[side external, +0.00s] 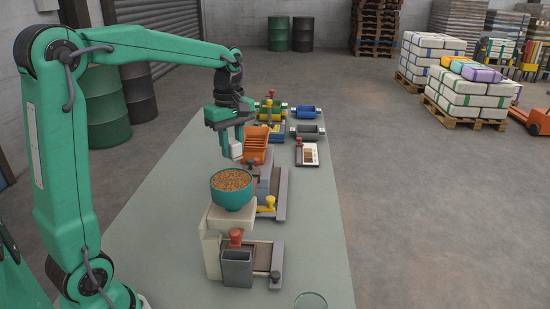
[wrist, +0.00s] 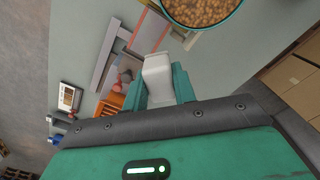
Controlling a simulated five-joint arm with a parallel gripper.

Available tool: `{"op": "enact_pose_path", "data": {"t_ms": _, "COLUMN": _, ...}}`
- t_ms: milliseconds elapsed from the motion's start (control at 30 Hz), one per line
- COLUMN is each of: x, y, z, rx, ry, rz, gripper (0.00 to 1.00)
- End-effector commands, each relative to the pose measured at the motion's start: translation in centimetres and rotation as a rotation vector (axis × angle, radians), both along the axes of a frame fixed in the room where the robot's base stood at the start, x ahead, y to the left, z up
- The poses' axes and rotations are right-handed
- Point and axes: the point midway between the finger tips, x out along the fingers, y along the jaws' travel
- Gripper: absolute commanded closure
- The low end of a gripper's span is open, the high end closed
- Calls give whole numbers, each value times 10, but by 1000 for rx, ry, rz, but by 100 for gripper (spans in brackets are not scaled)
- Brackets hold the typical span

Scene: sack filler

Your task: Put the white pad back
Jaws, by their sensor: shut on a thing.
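A small white pad (side external: 236,151) is held between the fingers of my gripper (side external: 231,143), above the table and behind the teal bowl in the side view. In the wrist view the pad (wrist: 157,74) sticks out between the two teal fingers of my gripper (wrist: 161,88), which are shut on it. The pad looks clear of the table, though its exact height is hard to tell. The fingers hide part of it.
A teal bowl of brown grains (side external: 232,188) sits on a cream machine (side external: 212,240). An orange slotted part (side external: 256,145) stands close right of my gripper. A white tray (side external: 308,154) and a blue roller (side external: 305,112) lie further right. The table's left side (side external: 165,190) is clear.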

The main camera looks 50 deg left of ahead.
Motion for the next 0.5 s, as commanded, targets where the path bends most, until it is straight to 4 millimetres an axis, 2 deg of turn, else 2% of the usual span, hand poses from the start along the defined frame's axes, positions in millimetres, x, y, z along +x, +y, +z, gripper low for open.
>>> {"op": "enact_pose_path", "data": {"t_ms": 267, "x": 13, "y": -18, "z": -11, "rx": 0, "ry": 1, "rz": -72, "gripper": 95}}
{"op": "enact_pose_path", "data": {"t_ms": 367, "x": 24, "y": -34, "z": -20, "rx": -1, "ry": 2, "rz": -131, "gripper": 95}}
{"op": "enact_pose_path", "data": {"t_ms": 500, "x": 40, "y": -65, "z": -38, "rx": -1, "ry": 4, "rz": -241, "gripper": 95}}
